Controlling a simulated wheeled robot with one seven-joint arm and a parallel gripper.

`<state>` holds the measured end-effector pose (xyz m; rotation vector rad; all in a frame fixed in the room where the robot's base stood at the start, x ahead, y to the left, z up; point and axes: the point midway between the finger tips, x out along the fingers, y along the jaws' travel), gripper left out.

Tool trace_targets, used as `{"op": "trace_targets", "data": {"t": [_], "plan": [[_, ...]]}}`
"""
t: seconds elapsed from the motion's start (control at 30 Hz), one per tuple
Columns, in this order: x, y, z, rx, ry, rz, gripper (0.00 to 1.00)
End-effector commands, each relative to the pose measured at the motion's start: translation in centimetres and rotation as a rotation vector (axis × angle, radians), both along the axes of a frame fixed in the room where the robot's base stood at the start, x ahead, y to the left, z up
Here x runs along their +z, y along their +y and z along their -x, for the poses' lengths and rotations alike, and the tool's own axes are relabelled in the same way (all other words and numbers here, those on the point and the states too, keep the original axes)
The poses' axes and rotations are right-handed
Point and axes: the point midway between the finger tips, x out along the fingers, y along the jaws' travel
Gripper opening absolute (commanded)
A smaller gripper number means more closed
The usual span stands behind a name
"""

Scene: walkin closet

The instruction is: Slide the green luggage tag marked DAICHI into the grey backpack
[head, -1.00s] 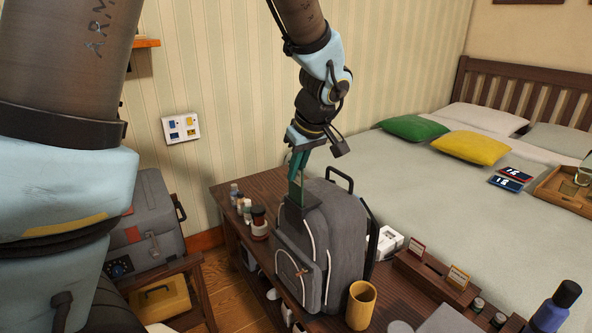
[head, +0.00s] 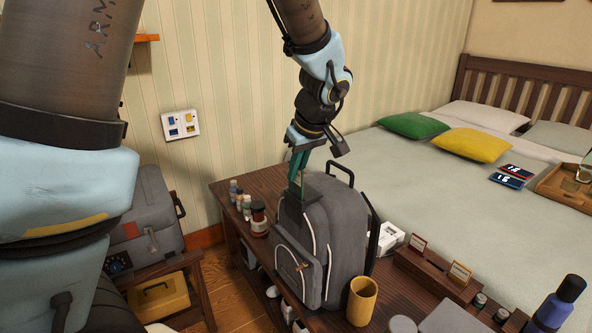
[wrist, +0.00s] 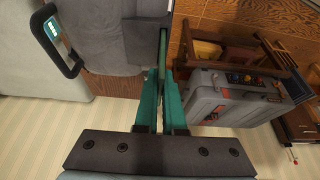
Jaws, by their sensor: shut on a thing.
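The grey backpack (head: 345,225) stands upright on the dark wooden bench. A dark open sleeve (head: 291,209) sits at its upper left side. My gripper (head: 298,170) is just above this sleeve, pointing down. Its teal fingers (wrist: 160,100) are shut on the thin green tag (wrist: 162,50), which is seen edge-on in the wrist view. The tag's lower part is hidden at the sleeve in the head view; I cannot tell how deep it sits. The lettering on the tag cannot be read.
Several small bottles (head: 240,200) stand left of the backpack. A yellow cup (head: 362,302) stands close in front at the right. A wooden card holder (head: 435,275) lies further right. The bed (head: 430,185) is behind. A grey case (head: 150,220) stands at the left.

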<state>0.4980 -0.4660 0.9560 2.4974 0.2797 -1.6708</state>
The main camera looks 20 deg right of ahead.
Motion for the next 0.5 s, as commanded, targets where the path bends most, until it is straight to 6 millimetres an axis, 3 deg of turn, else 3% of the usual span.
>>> {"op": "trace_targets", "data": {"t": [0.5], "plan": [[-1.09,0.0,0.0,0.0,0.0,0.0,0.0]]}}
